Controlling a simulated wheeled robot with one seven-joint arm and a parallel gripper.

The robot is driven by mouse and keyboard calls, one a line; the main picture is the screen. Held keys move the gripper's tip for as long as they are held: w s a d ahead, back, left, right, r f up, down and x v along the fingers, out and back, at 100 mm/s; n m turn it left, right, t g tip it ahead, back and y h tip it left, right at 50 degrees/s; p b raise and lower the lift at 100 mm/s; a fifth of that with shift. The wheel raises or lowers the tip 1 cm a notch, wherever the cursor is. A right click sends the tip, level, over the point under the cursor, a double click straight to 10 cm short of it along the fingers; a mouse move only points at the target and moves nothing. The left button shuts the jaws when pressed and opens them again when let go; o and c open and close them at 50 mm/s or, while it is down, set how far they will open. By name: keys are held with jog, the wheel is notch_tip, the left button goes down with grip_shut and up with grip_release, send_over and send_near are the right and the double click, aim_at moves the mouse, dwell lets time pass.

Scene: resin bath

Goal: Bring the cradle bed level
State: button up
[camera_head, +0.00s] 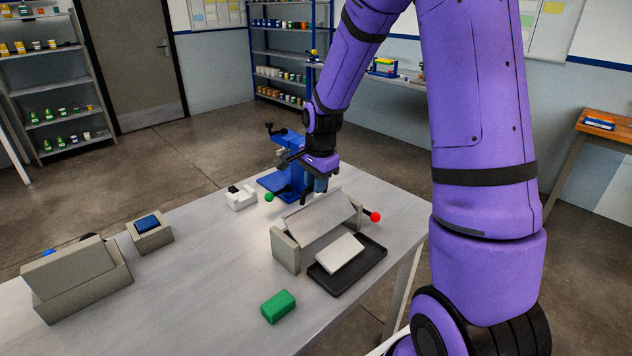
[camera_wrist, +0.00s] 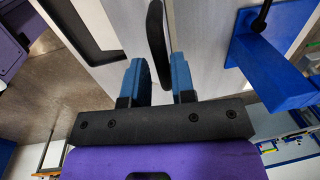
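In the head view a grey cradle stands on the table, and its pale cradle bed (camera_head: 318,212) sits tilted between two end walls (camera_head: 285,252). A red ball (camera_head: 375,217) shows at its right end and a green ball (camera_head: 269,197) near its left. My gripper (camera_head: 318,184) points down just behind the bed. In the wrist view my gripper (camera_wrist: 160,82) has its two blue fingers apart. A dark rounded bar (camera_wrist: 156,40) lies between them; I cannot tell whether they touch it.
A black tray (camera_head: 376,256) with a pale block (camera_head: 340,252) lies in front of the cradle, beside a green block (camera_head: 278,306). A blue stand (camera_head: 290,180) and a white block (camera_head: 240,197) are behind. A second tilted cradle (camera_head: 80,280) and a box (camera_head: 152,240) with a blue block stand left.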

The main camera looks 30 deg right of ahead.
grip_shut()
jog(key=w+a+f+g+h, duration=0.1)
jog(key=w+f+g, duration=0.5)
jog(key=shift+w+a+g, duration=0.15)
jog(key=shift+g, duration=0.25)
dwell(0.4)
jog(key=shift+f, duration=0.1)
jog(key=shift+o, duration=1.5)
grip_release()
jog(key=shift+w+f, duration=0.1)
jog(key=shift+w, duration=0.05)
jog(key=shift+o, duration=0.5)
